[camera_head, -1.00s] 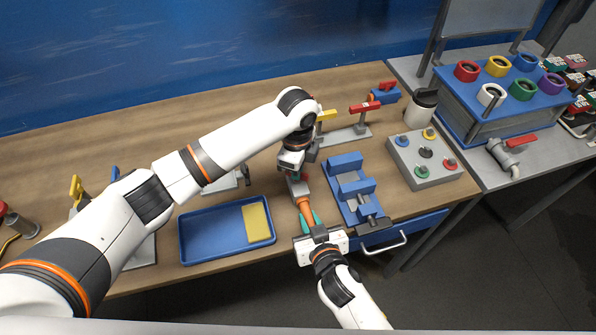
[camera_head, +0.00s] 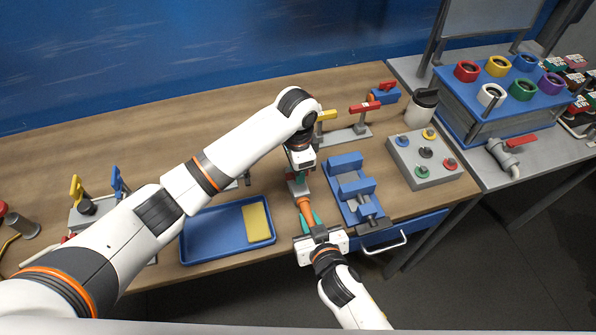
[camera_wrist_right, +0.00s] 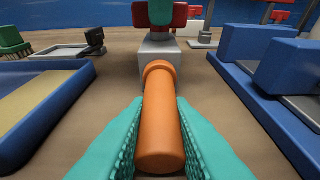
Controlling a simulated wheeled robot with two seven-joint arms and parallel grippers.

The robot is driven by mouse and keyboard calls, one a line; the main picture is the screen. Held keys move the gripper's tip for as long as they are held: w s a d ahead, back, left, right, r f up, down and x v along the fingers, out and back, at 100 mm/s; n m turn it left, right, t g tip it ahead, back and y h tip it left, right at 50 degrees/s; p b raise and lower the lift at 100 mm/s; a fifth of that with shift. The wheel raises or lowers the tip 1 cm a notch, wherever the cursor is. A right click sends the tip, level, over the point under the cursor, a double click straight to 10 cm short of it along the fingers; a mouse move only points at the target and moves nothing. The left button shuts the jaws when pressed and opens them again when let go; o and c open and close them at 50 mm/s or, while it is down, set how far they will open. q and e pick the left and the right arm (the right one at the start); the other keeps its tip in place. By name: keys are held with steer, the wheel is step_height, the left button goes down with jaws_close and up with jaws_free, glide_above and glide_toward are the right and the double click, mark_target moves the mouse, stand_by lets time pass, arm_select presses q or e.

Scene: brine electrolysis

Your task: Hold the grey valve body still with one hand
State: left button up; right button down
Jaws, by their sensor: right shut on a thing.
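The grey valve body (camera_head: 297,188) lies on the table between the blue tray and the blue vise; its grey block (camera_wrist_right: 157,58) shows in the right wrist view. An orange pipe (camera_head: 305,208) runs from it towards me, also seen in the right wrist view (camera_wrist_right: 159,120). My right gripper (camera_head: 314,222) has its teal fingers (camera_wrist_right: 160,140) closed around the orange pipe. My left gripper (camera_head: 302,172) points down over the valve body, beside a red part (camera_wrist_right: 180,17). One teal finger hides part of the red part, and I cannot tell whether the left jaws grip it.
A blue tray (camera_head: 197,250) with a yellow pad (camera_head: 257,222) lies left. A blue vise (camera_head: 352,185) stands close on the right, then a grey button box (camera_head: 408,170). Yellow- and red-handled valves stand behind. Bare wood lies at the back left.

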arm_select(q)
step_height(320, 180, up, 12)
stand_by(0.7)
arm_select(e)
steer(key=c, duration=1.2)
jaws_free()
steer(key=shift+s, duration=0.1)
steer(key=v, duration=1.1)
steer(key=shift+s, duration=0.4)
steer(key=shift+d+r, duration=0.1)
steer(key=shift+r, duration=0.05)
